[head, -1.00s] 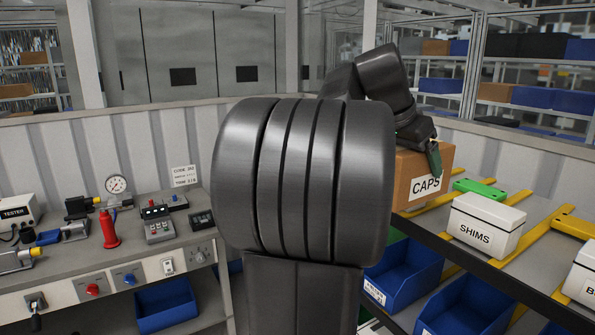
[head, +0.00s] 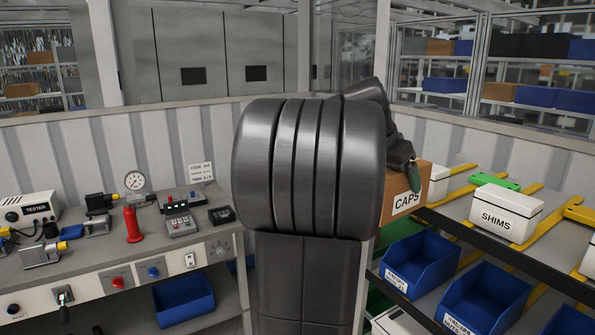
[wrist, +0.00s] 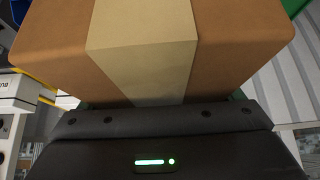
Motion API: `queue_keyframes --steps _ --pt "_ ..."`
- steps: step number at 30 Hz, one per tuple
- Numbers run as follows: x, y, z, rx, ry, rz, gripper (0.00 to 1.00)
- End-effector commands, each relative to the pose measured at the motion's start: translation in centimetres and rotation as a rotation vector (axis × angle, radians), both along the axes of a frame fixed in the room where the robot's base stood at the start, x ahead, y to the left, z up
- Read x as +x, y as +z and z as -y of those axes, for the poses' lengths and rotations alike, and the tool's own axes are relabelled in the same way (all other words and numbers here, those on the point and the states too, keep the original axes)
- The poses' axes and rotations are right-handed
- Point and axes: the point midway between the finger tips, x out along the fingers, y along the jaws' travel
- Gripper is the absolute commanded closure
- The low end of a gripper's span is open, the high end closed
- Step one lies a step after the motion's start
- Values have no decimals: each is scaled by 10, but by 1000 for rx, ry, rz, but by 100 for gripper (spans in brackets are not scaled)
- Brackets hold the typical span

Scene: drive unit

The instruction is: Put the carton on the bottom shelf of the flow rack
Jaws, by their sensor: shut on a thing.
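The carton (head: 408,190) is a brown cardboard box with a white CAPS label, beside the left end of the rack's upper shelf in the head view. The flow rack (head: 470,247) is at the right. Its upper shelf holds a white SHIMS box (head: 506,213), and its lower level holds blue bins (head: 424,262).
Yellow rails (head: 540,226) and a green piece (head: 494,183) lie on the upper shelf.

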Motion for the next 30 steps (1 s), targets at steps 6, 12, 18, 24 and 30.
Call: queue_keyframes --steps 6,12,18,24,30 --pt "37 -56 -27 1 94 -4 59" --pt "73 -142 -81 2 265 -8 59" --pt "83 -230 -150 2 466 -11 59" --pt "73 -288 -203 1 611 -4 59" --pt "67 -306 -220 0 656 1 59"
